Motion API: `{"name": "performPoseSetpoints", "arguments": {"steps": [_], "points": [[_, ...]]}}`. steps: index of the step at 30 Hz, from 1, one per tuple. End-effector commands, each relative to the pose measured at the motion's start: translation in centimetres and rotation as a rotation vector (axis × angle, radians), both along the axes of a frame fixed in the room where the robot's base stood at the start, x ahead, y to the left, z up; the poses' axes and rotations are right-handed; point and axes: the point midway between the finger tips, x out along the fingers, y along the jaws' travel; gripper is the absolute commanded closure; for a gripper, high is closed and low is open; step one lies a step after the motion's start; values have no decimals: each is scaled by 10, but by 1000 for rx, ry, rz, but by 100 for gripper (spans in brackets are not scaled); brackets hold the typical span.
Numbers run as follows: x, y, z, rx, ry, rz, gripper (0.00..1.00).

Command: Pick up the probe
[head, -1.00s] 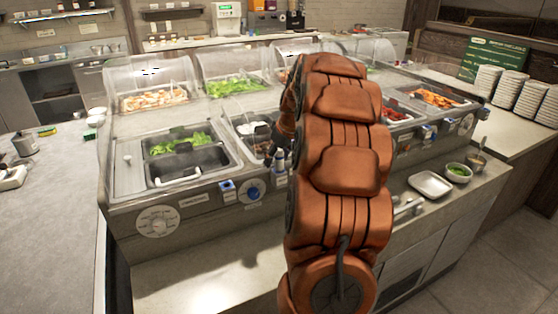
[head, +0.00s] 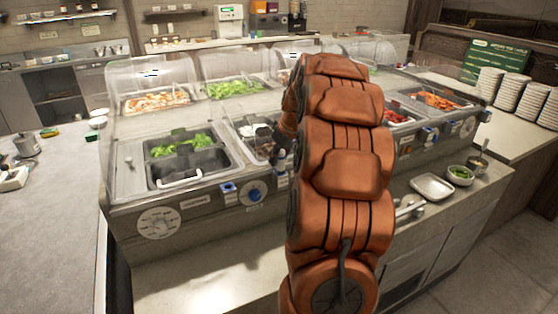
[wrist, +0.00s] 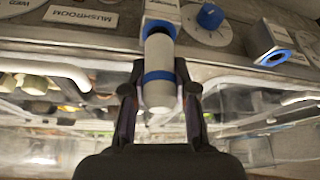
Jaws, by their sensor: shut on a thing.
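The probe (wrist: 159,78) is a white cylinder with a blue band. In the wrist view it stands between the two dark fingers of my gripper (wrist: 160,92), which is shut on it. Its far end is at a grey holder with a blue rim (wrist: 161,18) on the counter's front panel. I cannot tell whether it is still seated there. In the head view my orange arm reaches over the counter, and the gripper end (head: 283,150) is small and mostly hidden beside the arm.
A blue knob (wrist: 210,16) and a second blue-rimmed holder (wrist: 272,50) are close on the right. A "MUSHROOM" label (wrist: 82,17) is at left. Pans of food under clear covers (head: 152,75) line the counter. A white tray (head: 432,187) and small bowls stand on the front ledge.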

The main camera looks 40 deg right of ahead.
Motion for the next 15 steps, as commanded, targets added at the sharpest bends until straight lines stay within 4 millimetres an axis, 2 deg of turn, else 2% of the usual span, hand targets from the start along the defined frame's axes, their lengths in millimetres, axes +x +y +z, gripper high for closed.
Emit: {"name": "performPoseSetpoints", "arguments": {"steps": [15], "points": [[1, -1, 70, -5, -6, -1, 100]]}}
